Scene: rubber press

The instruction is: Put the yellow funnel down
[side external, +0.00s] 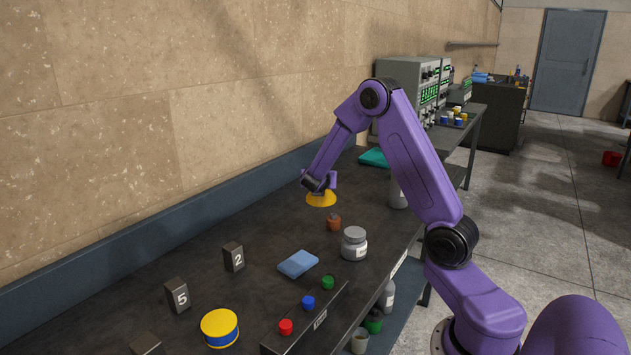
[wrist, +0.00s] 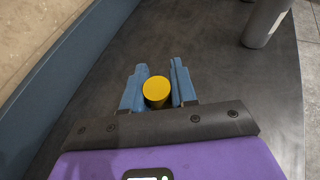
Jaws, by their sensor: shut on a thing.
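The yellow funnel (side external: 321,199) hangs under my gripper (side external: 319,186) in the side view, over the back part of the dark bench (side external: 215,280). Its wide rim faces down. In the wrist view the yellow funnel (wrist: 156,92) shows as a round yellow piece between the two blue fingers of my gripper (wrist: 158,80), which is shut on it. I cannot tell whether its rim touches the bench or is slightly above it.
A brown-orange small object (side external: 334,223) and a grey-lidded jar (side external: 354,244) stand in front of the funnel. A grey cylinder (side external: 398,194) stands to its right, with a teal item (side external: 374,158) behind. The wall ledge (side external: 150,240) runs along the left. Bench left of the funnel is clear.

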